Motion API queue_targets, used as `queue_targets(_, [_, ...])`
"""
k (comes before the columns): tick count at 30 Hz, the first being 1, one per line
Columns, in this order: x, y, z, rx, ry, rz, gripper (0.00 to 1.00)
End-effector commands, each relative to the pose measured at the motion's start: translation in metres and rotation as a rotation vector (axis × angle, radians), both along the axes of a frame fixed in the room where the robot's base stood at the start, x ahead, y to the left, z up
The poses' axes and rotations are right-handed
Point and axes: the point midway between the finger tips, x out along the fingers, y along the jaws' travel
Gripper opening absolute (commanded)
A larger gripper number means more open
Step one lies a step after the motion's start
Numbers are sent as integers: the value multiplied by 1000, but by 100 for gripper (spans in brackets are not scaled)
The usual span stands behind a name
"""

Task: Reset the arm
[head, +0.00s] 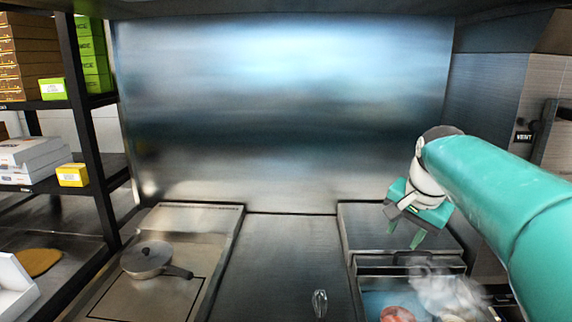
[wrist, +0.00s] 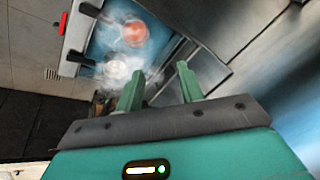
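My teal arm reaches in from the right edge of the head view. My gripper (head: 405,238) hangs near the right section of the counter, above and behind the blue-lined fryer bay. In the wrist view my gripper (wrist: 160,85) shows two green fingers set apart, with nothing between them. It is open and empty and touches nothing that I can see.
A whisk (head: 320,303) lies in the middle. Steam rises over the blue bay (head: 378,302), which holds a reddish round item (head: 397,314). Shelves with boxes (head: 92,62) stand left. The middle counter is mostly clear.

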Motion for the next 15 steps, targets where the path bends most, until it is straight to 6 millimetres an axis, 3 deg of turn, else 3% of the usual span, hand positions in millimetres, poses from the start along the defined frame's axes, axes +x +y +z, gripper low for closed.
queue_targets(1, [-21, 11, -1, -20, -13, 57, 38])
queue_targets(8, [-103, 49, -30, -130, -61, 319, 38])
queue_targets(15, [-181, 76, -81, -258, -108, 579, 38])
